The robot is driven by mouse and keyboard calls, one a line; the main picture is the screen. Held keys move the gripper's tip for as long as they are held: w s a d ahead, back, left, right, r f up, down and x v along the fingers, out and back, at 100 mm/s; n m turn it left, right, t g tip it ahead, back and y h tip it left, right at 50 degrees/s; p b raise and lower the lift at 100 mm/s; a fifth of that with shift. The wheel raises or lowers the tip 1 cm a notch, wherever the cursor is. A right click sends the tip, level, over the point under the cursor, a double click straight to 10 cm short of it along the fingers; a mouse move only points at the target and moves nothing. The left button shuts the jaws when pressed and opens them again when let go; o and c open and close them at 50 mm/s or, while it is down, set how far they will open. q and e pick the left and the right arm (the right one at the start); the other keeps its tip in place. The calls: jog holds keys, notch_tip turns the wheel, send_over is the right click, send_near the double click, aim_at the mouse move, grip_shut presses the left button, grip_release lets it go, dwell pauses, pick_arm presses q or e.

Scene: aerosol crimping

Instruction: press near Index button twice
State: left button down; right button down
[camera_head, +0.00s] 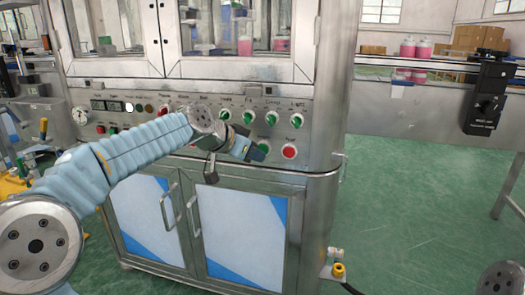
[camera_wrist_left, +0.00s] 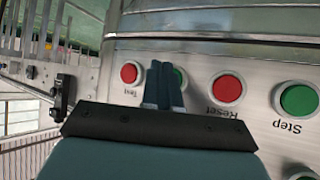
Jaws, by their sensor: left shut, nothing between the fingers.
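The control panel (camera_head: 180,110) of the machine carries knobs and push buttons. In the left wrist view, a green button (camera_wrist_left: 179,77) sits behind my left gripper (camera_wrist_left: 164,72), which covers much of it. Its label is hidden, so I cannot read whether it says Index. The left fingers are shut, empty, and point at the panel over the green button's left side. I cannot tell whether they touch it. In the head view, the left gripper (camera_head: 258,152) is at the lower right part of the panel. My right gripper is not in view.
A red button (camera_wrist_left: 130,73) is left of the fingers. A red Reset button (camera_wrist_left: 227,88) and a green Step button (camera_wrist_left: 298,100) are to the right. Green knobs (camera_head: 248,117) run above in the head view. A padlock (camera_head: 210,172) hangs below the panel.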

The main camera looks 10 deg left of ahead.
pick_arm(q)
jog(key=shift+w, duration=0.1)
dwell(0.3)
jog(key=shift+w, duration=0.3)
